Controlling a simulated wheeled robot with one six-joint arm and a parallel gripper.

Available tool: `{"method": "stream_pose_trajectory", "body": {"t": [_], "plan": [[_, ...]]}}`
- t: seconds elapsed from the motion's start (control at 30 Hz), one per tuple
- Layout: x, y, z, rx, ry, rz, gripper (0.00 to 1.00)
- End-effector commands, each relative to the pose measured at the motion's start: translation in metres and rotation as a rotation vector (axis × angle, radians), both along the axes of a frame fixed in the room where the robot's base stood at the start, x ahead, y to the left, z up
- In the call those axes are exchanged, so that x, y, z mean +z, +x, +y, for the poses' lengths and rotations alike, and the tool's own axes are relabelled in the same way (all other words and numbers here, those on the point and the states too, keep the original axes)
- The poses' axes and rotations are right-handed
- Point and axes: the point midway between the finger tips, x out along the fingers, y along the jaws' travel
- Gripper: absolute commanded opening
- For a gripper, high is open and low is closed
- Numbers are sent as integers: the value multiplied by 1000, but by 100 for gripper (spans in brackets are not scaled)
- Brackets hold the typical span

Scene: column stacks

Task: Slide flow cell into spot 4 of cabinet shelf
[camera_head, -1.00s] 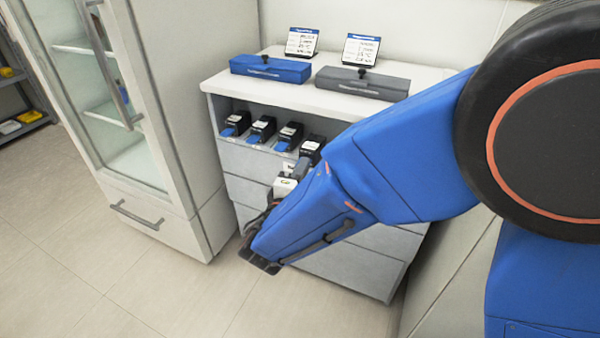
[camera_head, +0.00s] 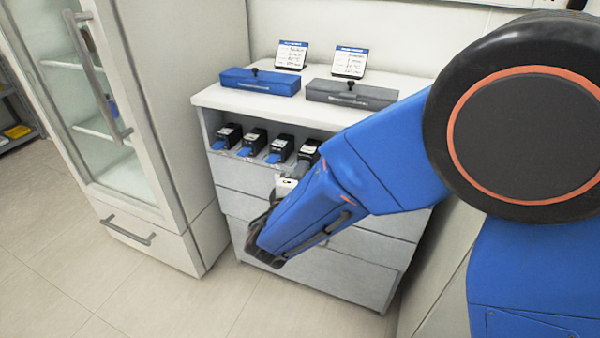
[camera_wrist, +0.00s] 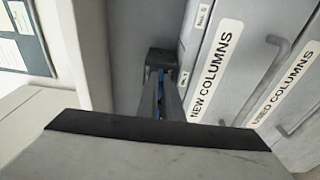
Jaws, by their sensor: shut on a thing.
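The flow cell (camera_head: 310,148), a black block with a white label, stands in the shelf opening at the right end of a row. My gripper (camera_wrist: 163,98) is shut on its front end. Some blue shows between the fingers in the wrist view, and the dark flow cell (camera_wrist: 160,57) is beyond them. In the head view my blue arm covers the shelf's right part and most of the gripper. The cabinet shelf (camera_head: 212,118) is the open bay under the white top. How deep the flow cell sits cannot be told exactly.
Three similar black flow cells with blue tabs (camera_head: 254,140) stand to the left in the bay. Grey drawers (camera_head: 236,177) lie below, labelled "NEW COLUMNS" (camera_wrist: 216,70). A blue case (camera_head: 260,82) and a grey case (camera_head: 351,95) lie on top. A glass-door cabinet (camera_head: 170,140) stands left.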

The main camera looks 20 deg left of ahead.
Motion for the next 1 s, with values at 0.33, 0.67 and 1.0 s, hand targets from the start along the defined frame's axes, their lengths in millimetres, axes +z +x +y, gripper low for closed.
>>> {"method": "stream_pose_trajectory", "body": {"t": [0.33, 0.67, 1.0], "plan": [[-4, 0, 0, 0, 1, -1, 0], [-4, 0, 0, 0, 0, 0, 28], [-5, -8, 0, 2, 0, 1, 28]]}}
